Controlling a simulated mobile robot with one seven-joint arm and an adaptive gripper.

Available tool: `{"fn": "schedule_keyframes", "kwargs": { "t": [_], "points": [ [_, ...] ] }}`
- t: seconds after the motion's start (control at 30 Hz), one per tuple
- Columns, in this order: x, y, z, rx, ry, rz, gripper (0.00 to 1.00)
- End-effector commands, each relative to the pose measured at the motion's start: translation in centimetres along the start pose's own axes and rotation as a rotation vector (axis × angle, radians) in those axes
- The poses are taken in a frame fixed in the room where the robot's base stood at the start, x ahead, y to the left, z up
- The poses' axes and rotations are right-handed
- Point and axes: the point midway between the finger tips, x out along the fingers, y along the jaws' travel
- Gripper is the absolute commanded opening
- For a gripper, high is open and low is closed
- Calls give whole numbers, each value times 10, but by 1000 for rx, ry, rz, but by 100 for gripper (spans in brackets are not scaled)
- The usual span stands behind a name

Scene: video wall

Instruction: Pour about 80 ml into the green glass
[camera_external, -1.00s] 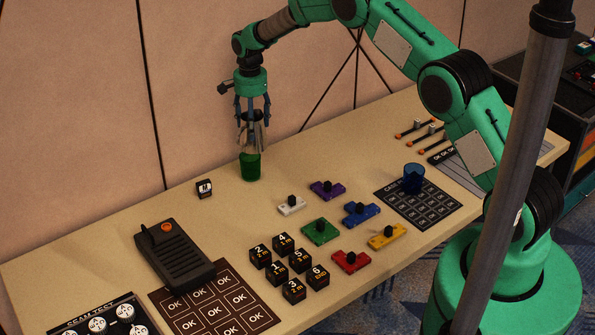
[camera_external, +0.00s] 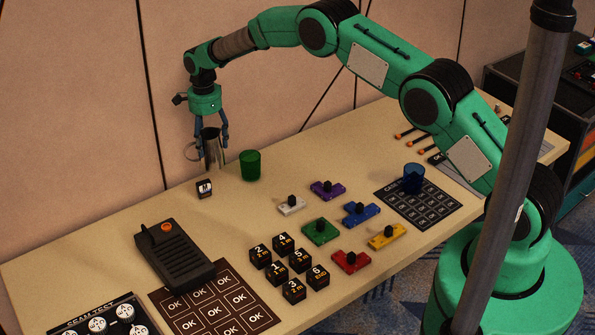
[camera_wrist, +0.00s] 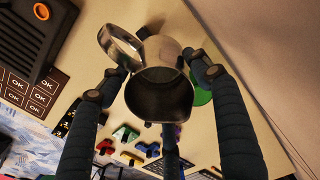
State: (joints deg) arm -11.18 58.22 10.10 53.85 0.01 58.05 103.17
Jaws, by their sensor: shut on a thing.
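My gripper (camera_external: 211,138) is shut on a metal jug (camera_external: 212,156) with a ring handle, above the table at the left of the green glass. In the wrist view the jug (camera_wrist: 160,95) sits between my fingers, its mouth toward the camera; its inside looks dark and I cannot tell how much liquid it holds. The green glass (camera_external: 250,166) stands upright on the table, apart from the jug. In the wrist view a bit of it (camera_wrist: 201,95) shows behind a finger. The level in the glass cannot be made out.
A small dark block (camera_external: 205,188) stands just below the jug. A black device with an orange button (camera_external: 174,256) lies at the left front. Coloured pieces (camera_external: 320,230) and numbered cubes (camera_external: 277,272) fill the middle. A blue glass (camera_external: 413,178) stands on a dark card at right.

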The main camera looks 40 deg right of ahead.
Motion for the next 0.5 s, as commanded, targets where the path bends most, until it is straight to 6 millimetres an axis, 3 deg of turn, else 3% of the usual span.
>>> {"fn": "schedule_keyframes", "kwargs": {
  "t": [0.2, 0.5],
  "points": [
    [21, -2, 0, -1, -1, -3, 24],
    [28, -2, 0, -1, -1, -5, 24]
  ]
}}
